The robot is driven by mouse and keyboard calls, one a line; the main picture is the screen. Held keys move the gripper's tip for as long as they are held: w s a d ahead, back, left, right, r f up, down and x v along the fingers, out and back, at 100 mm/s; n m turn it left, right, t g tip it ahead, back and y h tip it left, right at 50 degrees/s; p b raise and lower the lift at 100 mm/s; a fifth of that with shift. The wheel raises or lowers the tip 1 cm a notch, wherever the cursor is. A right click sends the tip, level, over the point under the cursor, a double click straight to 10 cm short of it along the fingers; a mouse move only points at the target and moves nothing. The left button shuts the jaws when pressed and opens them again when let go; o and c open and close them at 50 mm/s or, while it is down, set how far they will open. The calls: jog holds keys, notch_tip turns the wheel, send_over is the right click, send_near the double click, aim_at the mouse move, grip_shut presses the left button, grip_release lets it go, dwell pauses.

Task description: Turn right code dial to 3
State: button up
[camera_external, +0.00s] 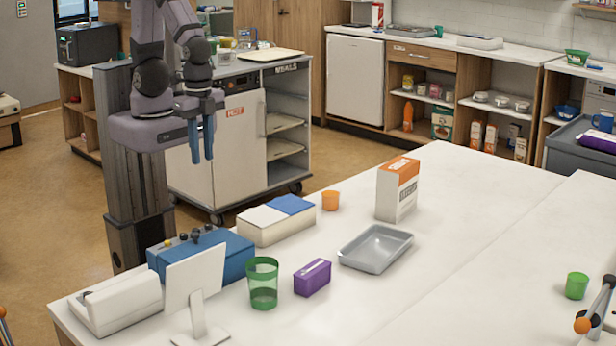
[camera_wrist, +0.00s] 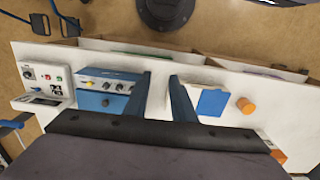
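A blue box (camera_external: 225,258) with a row of small knobs (camera_external: 195,235), one of them yellow, sits at the table's left end. In the wrist view the blue box (camera_wrist: 118,103) lies left of my fingers, with a pale panel (camera_wrist: 112,77) carrying a yellow knob (camera_wrist: 89,85) and dark dials (camera_wrist: 119,87). The numbers and dial settings are too small to read, and I cannot tell which is the right code dial. My gripper (camera_external: 201,160) hangs fingers down, above and behind the box, apart from it. It is open and empty, with a gap between the fingers (camera_wrist: 160,80).
A white monitor (camera_external: 194,275), a white device (camera_external: 122,302) and a green tumbler (camera_external: 262,285) stand near the box. A white-and-blue box (camera_external: 275,225), orange cup (camera_external: 330,200), purple box (camera_external: 312,278), grey tray (camera_external: 375,248) and carton (camera_external: 397,190) lie rightward. The table's right-middle is clear.

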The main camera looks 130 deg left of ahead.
jog(key=s+d+f+m+g, duration=0.2)
jog(key=s+d+f+m, duration=0.25)
jog(key=d, duration=0.45)
jog(key=m+t+y+b, duration=0.1)
jog(key=m+t+y, duration=0.3)
jog(key=m, duration=1.5)
send_near(183, 235)
jog(key=shift+s+a+r+m+t, duration=0.15)
jog(key=shift+s+m+t, duration=0.3)
jog(key=shift+m, duration=0.6)
jog(key=shift+a, duration=0.1)
jog(key=shift+d+x, duration=0.2)
jog(key=shift+x, duration=3.5)
